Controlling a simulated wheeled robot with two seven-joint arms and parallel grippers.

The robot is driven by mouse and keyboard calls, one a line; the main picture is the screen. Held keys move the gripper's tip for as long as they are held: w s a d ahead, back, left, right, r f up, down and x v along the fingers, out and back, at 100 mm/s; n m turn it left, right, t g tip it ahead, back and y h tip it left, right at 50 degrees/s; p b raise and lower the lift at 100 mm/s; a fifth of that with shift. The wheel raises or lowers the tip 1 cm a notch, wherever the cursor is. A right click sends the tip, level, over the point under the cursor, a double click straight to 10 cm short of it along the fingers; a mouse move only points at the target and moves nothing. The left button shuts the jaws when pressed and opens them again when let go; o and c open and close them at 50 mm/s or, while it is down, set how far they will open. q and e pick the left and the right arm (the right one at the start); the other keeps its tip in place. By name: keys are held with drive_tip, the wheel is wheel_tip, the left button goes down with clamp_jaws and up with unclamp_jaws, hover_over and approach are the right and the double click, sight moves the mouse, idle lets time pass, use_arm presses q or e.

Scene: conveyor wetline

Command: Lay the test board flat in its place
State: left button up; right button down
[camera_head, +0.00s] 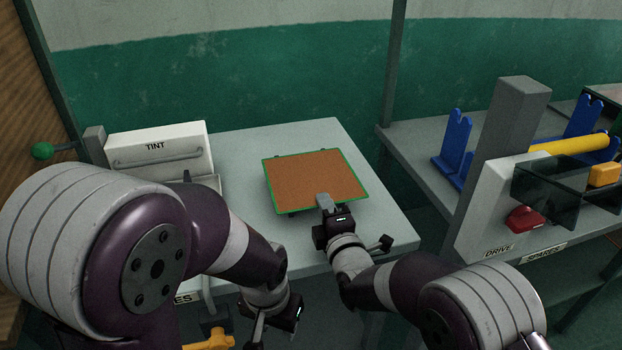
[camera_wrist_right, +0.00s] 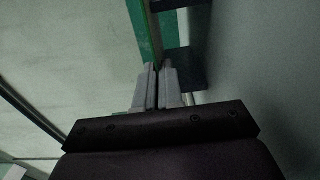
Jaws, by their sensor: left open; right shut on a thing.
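The test board (camera_head: 314,178) is a brown square with a green rim, over the grey table in the head view. My right gripper (camera_head: 325,204) is shut on its near edge, right of the middle. In the right wrist view the fingers (camera_wrist_right: 158,86) are closed together by a green strip of the board (camera_wrist_right: 142,32). Small dark pieces show at the board's far and near edges, mostly hidden under it. I cannot tell whether the board rests on them or is slightly above. My left gripper (camera_head: 272,322) is open and empty, low in front of the table.
The grey table (camera_head: 385,225) has bare room around the board. A white TINT box (camera_head: 160,152) stands at the left. On the right are a DRIVE panel (camera_head: 490,215) with a red knob (camera_head: 524,219), blue stands (camera_head: 455,140) and a yellow bar (camera_head: 568,145).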

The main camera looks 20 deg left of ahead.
drive_tip(key=shift+r, duration=0.2)
drive_tip(key=shift+r+p, duration=0.3)
drive_tip(key=shift+r, duration=0.05)
drive_tip(key=shift+r, duration=0.25)
wheel_tip(320, 180, up, 6)
drive_tip(key=p, duration=0.4)
drive_tip(key=shift+f, duration=0.15)
drive_tip(key=shift+f, duration=0.1)
